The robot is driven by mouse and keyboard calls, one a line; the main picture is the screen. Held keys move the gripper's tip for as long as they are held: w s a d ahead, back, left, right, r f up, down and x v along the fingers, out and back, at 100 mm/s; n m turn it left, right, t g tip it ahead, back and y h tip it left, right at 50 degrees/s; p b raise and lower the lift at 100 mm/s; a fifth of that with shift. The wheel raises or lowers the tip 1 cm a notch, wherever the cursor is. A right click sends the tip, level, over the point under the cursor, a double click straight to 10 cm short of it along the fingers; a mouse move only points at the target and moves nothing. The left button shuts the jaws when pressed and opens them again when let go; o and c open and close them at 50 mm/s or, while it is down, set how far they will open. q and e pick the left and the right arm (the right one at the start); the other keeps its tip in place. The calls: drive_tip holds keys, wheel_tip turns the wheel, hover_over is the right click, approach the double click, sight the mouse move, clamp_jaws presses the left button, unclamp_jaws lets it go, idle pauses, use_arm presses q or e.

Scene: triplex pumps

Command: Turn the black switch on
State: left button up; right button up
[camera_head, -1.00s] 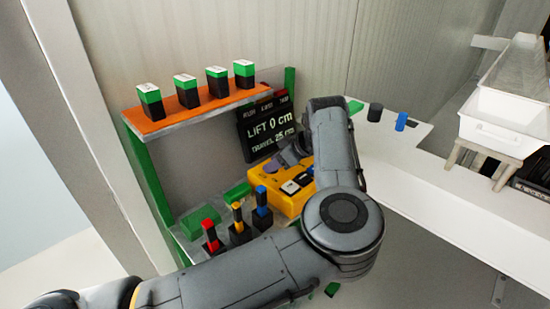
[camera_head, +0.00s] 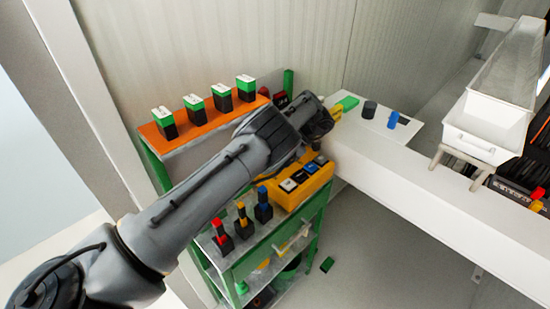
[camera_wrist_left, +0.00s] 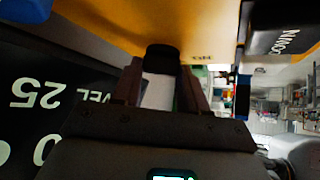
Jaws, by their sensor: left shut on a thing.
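The yellow control box (camera_head: 309,186) stands on the green cart, with white, black and blue buttons on its top. It fills the top of the left wrist view (camera_wrist_left: 110,18). There a black knob-like switch (camera_wrist_left: 162,58) sits against the yellow face, beside small lettering. My left gripper (camera_wrist_left: 162,82) has its two fingers on either side of this switch and is shut on it. A whitish patch shows between the fingers. In the head view my left arm hides the switch and the fingertips. My right gripper is in neither view.
Red, yellow and blue levers (camera_head: 242,222) stand in front of the box. Several green-and-black blocks sit on the orange shelf (camera_head: 190,132). A dark display panel (camera_wrist_left: 45,95) lies close beside the gripper. A white bench (camera_head: 400,180) extends right.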

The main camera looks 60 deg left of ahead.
use_arm(q)
drive_tip(key=shift+a+n+h+b, duration=0.1)
drive_tip(key=shift+n+h+b, duration=0.2)
drive_tip(key=shift+n+h, duration=0.25)
drive_tip(key=shift+f, duration=0.1)
drive_tip(key=o, duration=1.1)
drive_tip(key=shift+c, duration=0.2)
drive_tip(key=shift+m+y+p, duration=0.25)
drive_tip(key=shift+y+p, duration=0.05)
drive_tip(key=shift+y, duration=0.05)
